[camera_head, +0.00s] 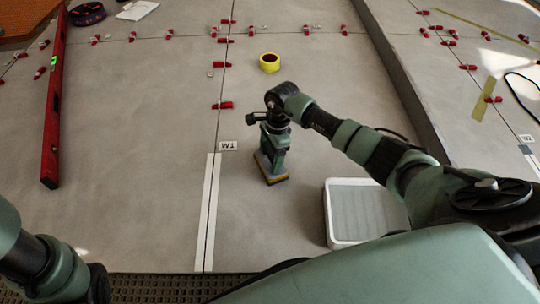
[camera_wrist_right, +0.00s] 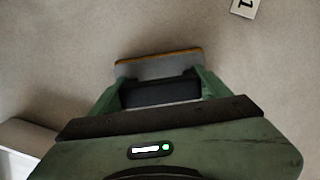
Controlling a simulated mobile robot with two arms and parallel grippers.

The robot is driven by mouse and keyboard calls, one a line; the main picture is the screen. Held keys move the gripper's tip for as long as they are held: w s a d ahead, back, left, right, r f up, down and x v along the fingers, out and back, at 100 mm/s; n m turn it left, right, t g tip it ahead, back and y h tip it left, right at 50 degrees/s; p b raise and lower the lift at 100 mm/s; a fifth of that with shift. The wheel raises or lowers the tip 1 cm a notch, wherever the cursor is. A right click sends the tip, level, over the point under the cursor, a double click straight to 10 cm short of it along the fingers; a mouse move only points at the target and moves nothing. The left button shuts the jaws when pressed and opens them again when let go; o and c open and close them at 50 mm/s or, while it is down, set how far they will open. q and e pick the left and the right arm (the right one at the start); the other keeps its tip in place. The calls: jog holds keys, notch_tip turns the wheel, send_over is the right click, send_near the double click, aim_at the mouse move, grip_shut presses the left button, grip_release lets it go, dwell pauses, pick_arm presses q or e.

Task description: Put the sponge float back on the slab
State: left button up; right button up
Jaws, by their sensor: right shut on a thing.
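The sponge float (camera_head: 271,174) is a flat grey pad with a yellow-orange lower edge and a dark handle. It also shows in the right wrist view (camera_wrist_right: 158,65), where the dark handle lies between the fingers. My right gripper (camera_head: 272,160) is shut on the float's handle and points down at the slab (camera_head: 150,150). The float is at or just above the slab, right of the white strip; I cannot tell whether it touches. My left arm shows at the lower left, but its fingers are out of view.
A white tray (camera_head: 333,241) stands right of the float. A yellow tape roll (camera_head: 270,62) lies beyond it. A red level (camera_head: 53,125) lies at the left. Several red clips line the joints. A raised edge (camera_head: 400,80) runs along the right. Slab left of the float is clear.

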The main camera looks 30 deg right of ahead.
jog(key=o, duration=2)
jog(key=shift+f, duration=0.1)
